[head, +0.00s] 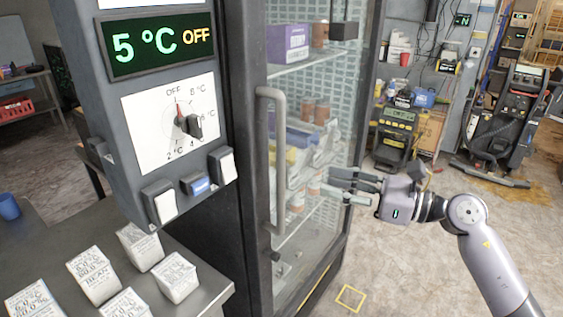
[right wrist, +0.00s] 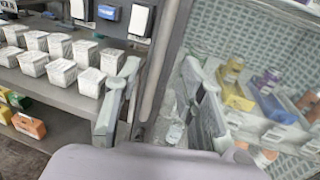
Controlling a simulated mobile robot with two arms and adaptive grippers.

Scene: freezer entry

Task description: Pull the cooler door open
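The cooler has a tall glass door in a dark frame (head: 357,60), and it looks shut. A grey vertical bar handle (head: 277,165) runs along the door's left side. My right gripper (head: 326,186) is to the right of the handle in front of the glass, fingers pointing left, apart from the handle. In the right wrist view, its two fingers (right wrist: 160,72) are spread and empty. The handle (right wrist: 163,65) appears beyond them, in line with the gap between them. My left gripper is not in view.
A control panel (head: 133,88) with a dial and a display reading 5 °C OFF stands left of the door. Below it, a metal table (head: 212,282) bears several white labelled tubs (head: 93,275). Open floor (head: 400,230) lies to the right; machines (head: 505,115) stand farther back.

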